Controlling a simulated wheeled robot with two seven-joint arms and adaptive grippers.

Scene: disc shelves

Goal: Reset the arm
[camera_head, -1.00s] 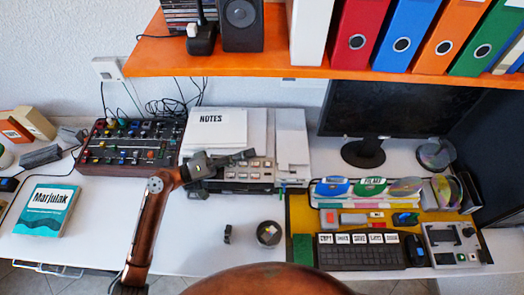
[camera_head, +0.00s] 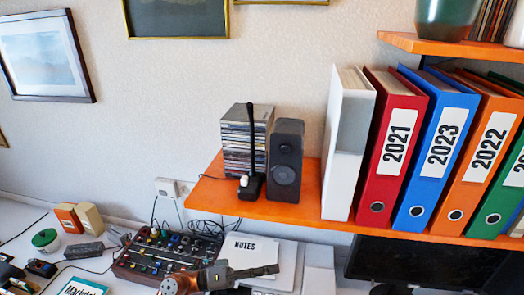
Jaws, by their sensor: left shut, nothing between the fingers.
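My left gripper (camera_head: 262,271) shows at the bottom of the head view, in front of the white NOTES sheet (camera_head: 262,252). Its fingers are shut and point right, with nothing between them. The copper-coloured wrist of my left arm (camera_head: 181,284) shows at the bottom edge, and the rest of that arm is out of view. My right arm and gripper are not in view.
The orange shelf (camera_head: 225,201) above the desk holds a stack of disc cases (camera_head: 240,150), a black speaker (camera_head: 286,160) and several binders, including a red one (camera_head: 389,150). A mixer (camera_head: 160,256) stands left of the gripper. A dark monitor (camera_head: 425,262) is at lower right.

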